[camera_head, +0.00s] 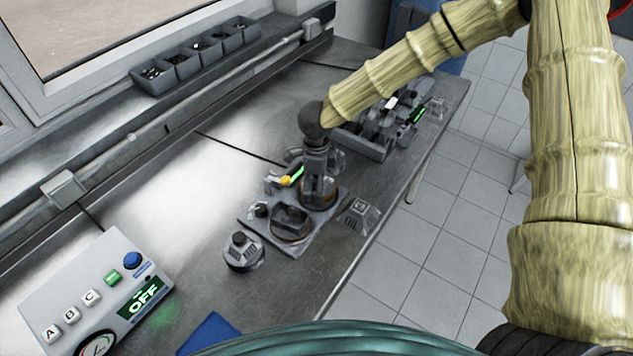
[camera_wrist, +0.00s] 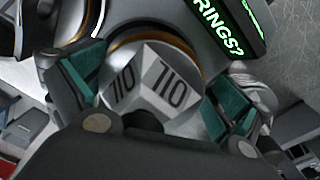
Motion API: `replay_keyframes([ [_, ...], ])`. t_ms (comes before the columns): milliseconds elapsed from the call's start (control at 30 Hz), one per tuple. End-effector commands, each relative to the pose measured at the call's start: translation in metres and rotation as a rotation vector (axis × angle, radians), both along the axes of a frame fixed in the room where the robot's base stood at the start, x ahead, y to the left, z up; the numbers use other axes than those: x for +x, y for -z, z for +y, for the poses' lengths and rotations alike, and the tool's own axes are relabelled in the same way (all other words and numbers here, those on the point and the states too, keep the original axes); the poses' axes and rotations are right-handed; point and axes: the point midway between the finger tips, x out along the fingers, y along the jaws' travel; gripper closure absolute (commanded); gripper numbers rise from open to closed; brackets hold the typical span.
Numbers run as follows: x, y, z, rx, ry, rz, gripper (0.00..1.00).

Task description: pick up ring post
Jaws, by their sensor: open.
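My gripper (camera_head: 319,186) points down over the far round seat of a grey fixture plate (camera_head: 262,232) on the bench. In the wrist view, my gripper (camera_wrist: 154,98) has its two teal pads apart. Between them is a grey faceted piece (camera_wrist: 158,78) marked with what reads as 710 on two faces, with a copper-coloured rim behind it. I cannot tell whether the pads touch it. No part is labelled as the ring post, and I cannot tell for sure whether this piece is it. Its lower part is hidden by my gripper.
A copper-rimmed round seat (camera_head: 290,224) is nearer on the plate. An OIL block (camera_head: 361,216) stands right of it, and a round lettered part (camera_head: 243,252) with a black knob to the left. A RINGS? display (camera_wrist: 228,25) is close to my gripper. A parts tray (camera_head: 365,146) lies behind.

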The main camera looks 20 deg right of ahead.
Motion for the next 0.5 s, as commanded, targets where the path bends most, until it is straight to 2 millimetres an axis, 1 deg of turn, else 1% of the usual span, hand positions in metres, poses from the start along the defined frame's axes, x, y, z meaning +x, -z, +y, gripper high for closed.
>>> replay_keyframes([
  [100,-0.006,-0.001,0.000,0.000,-0.002,-0.004,0.00],
  [233,-0.004,0.000,0.001,0.000,-0.002,-0.002,0.00],
  [267,-0.002,0.001,0.001,0.000,-0.002,0.000,0.02],
  [300,0.000,0.002,0.001,0.000,-0.002,0.002,0.09],
  [467,0.004,0.006,0.001,0.000,-0.003,0.009,0.38],
  [500,0.005,0.007,0.001,0.000,-0.002,0.010,0.46],
])
